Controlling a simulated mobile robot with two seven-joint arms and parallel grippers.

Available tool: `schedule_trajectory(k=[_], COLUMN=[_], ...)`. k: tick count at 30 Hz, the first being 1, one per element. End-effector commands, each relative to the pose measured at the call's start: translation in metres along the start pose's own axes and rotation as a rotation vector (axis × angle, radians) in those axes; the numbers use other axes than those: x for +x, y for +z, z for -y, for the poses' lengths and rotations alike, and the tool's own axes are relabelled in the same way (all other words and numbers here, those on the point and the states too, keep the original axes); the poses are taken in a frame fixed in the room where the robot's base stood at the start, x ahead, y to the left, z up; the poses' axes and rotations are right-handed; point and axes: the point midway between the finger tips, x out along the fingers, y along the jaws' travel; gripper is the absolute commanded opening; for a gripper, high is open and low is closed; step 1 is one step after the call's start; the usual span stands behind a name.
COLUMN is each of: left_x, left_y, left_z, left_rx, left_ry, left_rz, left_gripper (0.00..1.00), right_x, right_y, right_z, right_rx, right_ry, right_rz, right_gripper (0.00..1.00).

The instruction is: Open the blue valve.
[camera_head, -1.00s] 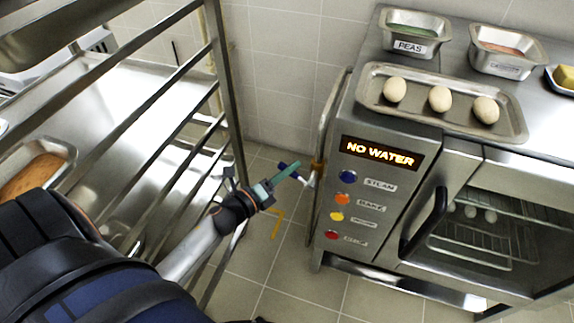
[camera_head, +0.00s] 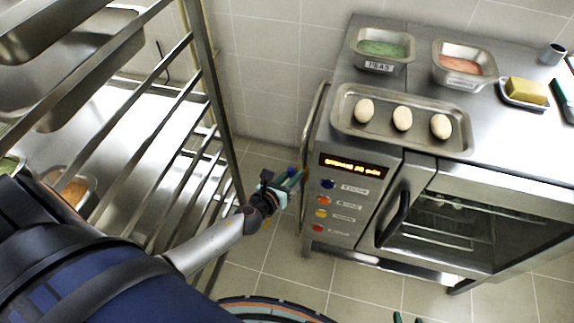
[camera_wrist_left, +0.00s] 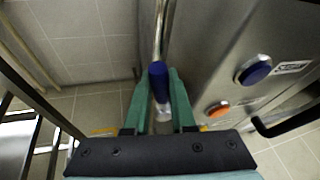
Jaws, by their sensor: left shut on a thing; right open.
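The blue valve's handle (camera_wrist_left: 158,72) shows between the green fingers of my left gripper (camera_wrist_left: 159,95) in the left wrist view. The gripper is shut on it, and the handle lies roughly in line with the metal pipe (camera_wrist_left: 161,25) behind it. In the head view, my left gripper (camera_head: 292,180) is beside the oven's left side, with a bit of the blue handle (camera_head: 291,172) showing among its fingers. The valve body is mostly hidden by the gripper. My right gripper (camera_head: 407,319) is open, with only its green fingertips showing at the bottom edge.
The steel oven (camera_head: 345,240) has a lit display (camera_head: 352,166) with small orange text and several coloured buttons below. A tray (camera_head: 458,145) with three dough balls stands on top. A metal rack (camera_head: 213,85) stands close on the left. Tiled floor is free in front.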

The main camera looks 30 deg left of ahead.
Motion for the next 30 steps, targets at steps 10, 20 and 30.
schedule_trajectory(k=[10,20,30], left_x=[0.002,0.003,0.004], left_y=[0.002,-0.002,-0.002], left_z=[0.013,0.015,0.015], left_rx=[0.159,0.198,0.199], left_ry=[0.065,0.082,0.081], left_rz=[-0.035,-0.044,-0.045], left_gripper=[0.00,0.00,0.27], right_x=[-0.020,-0.023,-0.023], right_y=[-0.023,-0.026,-0.026], right_z=[0.002,0.003,0.003], right_rx=[0.000,0.000,0.000], right_ry=[-0.002,-0.002,-0.002], right_rz=[-0.001,-0.001,-0.001], right_gripper=[0.50,0.50,0.50])
